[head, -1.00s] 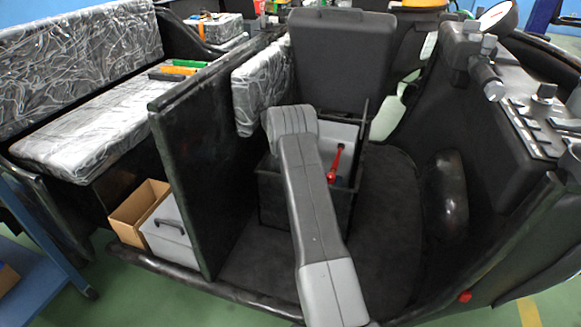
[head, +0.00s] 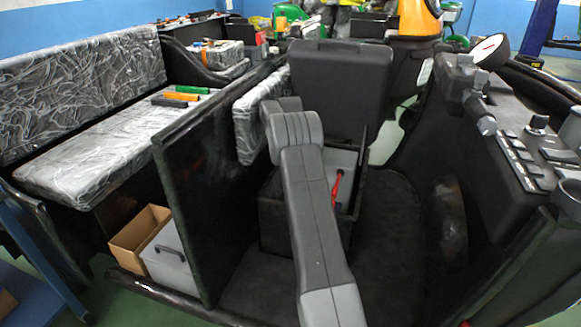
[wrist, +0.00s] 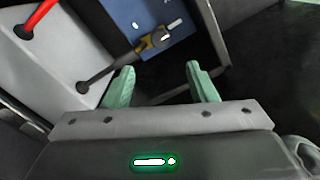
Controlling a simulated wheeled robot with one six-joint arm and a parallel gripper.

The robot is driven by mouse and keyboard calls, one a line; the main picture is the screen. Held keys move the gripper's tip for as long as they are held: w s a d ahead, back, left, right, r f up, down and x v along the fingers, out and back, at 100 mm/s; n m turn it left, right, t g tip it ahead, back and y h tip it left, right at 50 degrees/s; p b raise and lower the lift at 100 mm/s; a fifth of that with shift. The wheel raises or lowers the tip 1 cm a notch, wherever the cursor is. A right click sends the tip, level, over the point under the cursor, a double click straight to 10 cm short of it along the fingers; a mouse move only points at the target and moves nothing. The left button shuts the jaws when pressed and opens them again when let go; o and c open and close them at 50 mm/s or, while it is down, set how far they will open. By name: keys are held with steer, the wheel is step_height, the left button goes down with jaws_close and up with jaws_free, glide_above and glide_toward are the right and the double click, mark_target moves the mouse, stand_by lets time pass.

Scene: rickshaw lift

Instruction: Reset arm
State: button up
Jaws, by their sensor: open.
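My gripper (wrist: 160,85) shows in the wrist view with its two pale green fingers apart and nothing between them. Beyond the fingers is a blue panel (wrist: 150,15) with a small brass-coloured fitting (wrist: 155,42) on it. In the head view my grey arm reaches forward into the rickshaw cab, and the gripper itself is hidden there. An open black box (head: 275,230) on the cab floor, partly behind my arm, has a red-handled part (head: 336,187) inside. The red part's end also shows in the wrist view (wrist: 38,17).
A black partition (head: 210,190) stands left of my arm, with a padded bench (head: 100,150) beyond it. A raised black seat (head: 340,85) is behind the box. A control panel (head: 525,150) is at the right. A cardboard box (head: 135,240) sits at lower left. The cab floor (head: 395,230) is clear.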

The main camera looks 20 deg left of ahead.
step_height(320, 180, down, 14)
steer(key=shift+r+b, duration=0.2)
steer(key=shift+b, duration=0.95)
steer(key=shift+f, duration=0.25)
steer(key=shift+r+n, duration=0.1)
steer(key=shift+n, duration=0.3)
steer(key=shift+m, duration=0.3)
